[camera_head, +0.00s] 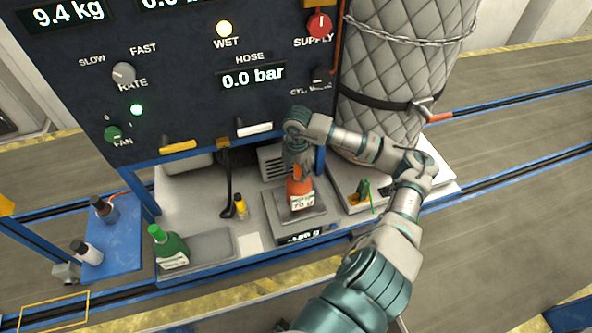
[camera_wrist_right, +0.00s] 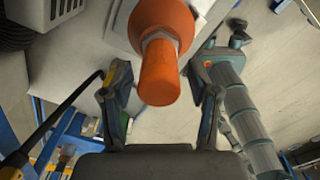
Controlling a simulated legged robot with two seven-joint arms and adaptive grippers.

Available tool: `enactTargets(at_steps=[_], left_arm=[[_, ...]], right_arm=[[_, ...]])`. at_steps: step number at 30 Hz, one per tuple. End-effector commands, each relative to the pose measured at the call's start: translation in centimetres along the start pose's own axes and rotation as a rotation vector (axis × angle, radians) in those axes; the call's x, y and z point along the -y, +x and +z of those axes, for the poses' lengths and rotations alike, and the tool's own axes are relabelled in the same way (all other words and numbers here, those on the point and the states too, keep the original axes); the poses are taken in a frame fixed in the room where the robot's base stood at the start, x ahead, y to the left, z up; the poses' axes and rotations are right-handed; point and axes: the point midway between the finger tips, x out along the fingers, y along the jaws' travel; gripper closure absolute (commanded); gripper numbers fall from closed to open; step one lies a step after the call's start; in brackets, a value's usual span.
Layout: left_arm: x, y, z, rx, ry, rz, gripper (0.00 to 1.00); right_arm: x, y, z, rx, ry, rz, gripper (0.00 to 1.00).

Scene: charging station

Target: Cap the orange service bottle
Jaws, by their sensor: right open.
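The orange service bottle (camera_head: 301,190), with a white label, stands upright on a scale plate (camera_head: 318,214) at the middle of the bench. My right gripper (camera_head: 299,160) points down over the bottle's top, which it partly hides in the head view. In the right wrist view the bottle's orange body (camera_wrist_right: 158,20) narrows to an orange cylinder at its top (camera_wrist_right: 158,75). That cylinder lies between the open fingers of my right gripper (camera_wrist_right: 162,88), with a gap on each side. I cannot tell whether the cylinder is a neck or a cap. My left gripper is out of view.
A small yellow item (camera_head: 240,206) and black hook (camera_head: 227,185) are left of the scale. A green fitting (camera_head: 363,191) lies right. A quilted cylinder (camera_head: 402,75) stands behind; the control panel (camera_head: 185,95) rises above.

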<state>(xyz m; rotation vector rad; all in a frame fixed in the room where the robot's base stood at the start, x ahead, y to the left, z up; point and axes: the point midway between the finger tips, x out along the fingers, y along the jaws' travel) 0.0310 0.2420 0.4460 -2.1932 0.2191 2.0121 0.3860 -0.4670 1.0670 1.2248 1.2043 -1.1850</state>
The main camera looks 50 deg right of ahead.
Motion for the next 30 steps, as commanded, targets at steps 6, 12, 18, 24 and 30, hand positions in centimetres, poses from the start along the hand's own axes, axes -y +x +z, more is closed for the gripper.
enactTargets(at_steps=[6, 12, 18, 24, 30], left_arm=[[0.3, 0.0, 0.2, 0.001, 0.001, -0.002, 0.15], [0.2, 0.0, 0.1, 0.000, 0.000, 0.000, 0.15], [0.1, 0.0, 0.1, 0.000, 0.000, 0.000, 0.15], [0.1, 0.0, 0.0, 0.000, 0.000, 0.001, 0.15], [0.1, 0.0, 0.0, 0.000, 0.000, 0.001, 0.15]], right_arm=[[-0.1, -1.1, 0.0, 0.001, 0.000, 0.002, 0.40], [-0.2, -5.5, 0.1, 0.000, 0.001, 0.008, 0.40], [-0.2, -9.8, 0.1, -0.001, 0.000, 0.005, 0.40], [-0.1, -11.5, 0.1, -0.001, 0.000, 0.002, 0.40], [-0.1, -11.8, 0.1, -0.001, 0.000, -0.001, 0.40]])
